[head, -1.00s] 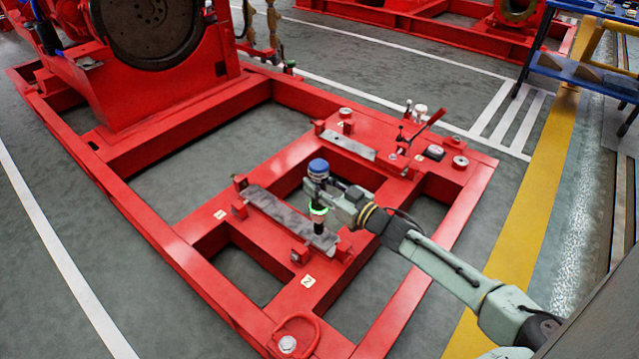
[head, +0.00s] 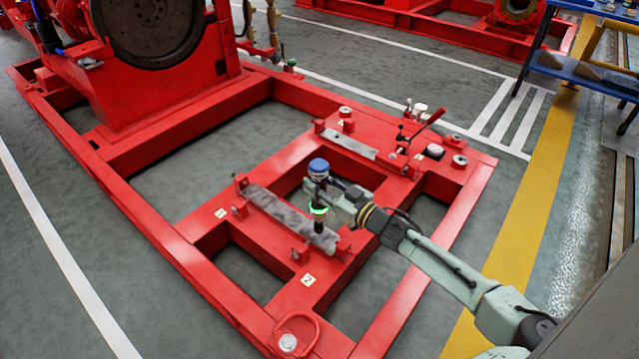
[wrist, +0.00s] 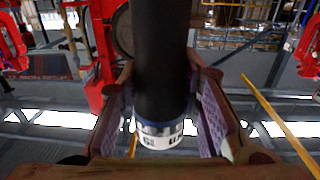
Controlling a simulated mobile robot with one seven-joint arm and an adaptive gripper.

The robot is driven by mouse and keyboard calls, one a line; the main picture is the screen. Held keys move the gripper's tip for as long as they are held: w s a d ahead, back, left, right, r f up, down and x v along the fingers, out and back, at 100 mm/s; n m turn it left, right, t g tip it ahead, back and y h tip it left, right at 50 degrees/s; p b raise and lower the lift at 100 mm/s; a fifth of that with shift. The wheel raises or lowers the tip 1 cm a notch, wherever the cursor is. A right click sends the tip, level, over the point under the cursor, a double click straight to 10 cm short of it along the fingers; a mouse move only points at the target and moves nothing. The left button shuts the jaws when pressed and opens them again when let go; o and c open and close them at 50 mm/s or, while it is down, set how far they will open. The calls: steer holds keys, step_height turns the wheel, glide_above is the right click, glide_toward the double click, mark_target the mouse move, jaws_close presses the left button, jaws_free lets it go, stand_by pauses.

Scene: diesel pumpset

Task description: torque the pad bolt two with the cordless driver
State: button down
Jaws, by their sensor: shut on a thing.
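The cordless driver (head: 318,167) stands upright, with a blue top, a lit green ring and a dark nose pointing down. My gripper (head: 325,191) is shut around its body. In the wrist view the driver's black body (wrist: 160,60) and its white and blue lettered band sit between the two finger pads. The nose is over the near right end of a grey pad plate (head: 275,212) on the red frame. The number 2 tag (head: 308,280) is on the rail just in front of that end. The bolt head under the nose is hidden, so contact cannot be told.
Red blocks with screws stand around the plate. A second grey plate (head: 350,145) and a red-handled clamp (head: 428,125) lie beyond my gripper. A lifting ring (head: 297,335) is at the near corner. The frame (head: 178,262) has open bays. A blue bench (head: 580,72) stands far right.

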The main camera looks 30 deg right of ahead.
mark_target(326, 177)
steer(key=shift+f, duration=0.95)
stand_by(3.7)
steer(key=shift+r+p, duration=0.1)
steer(key=shift+p, duration=0.25)
steer(key=shift+r+p, duration=2.25)
steer(key=shift+r, duration=0.45)
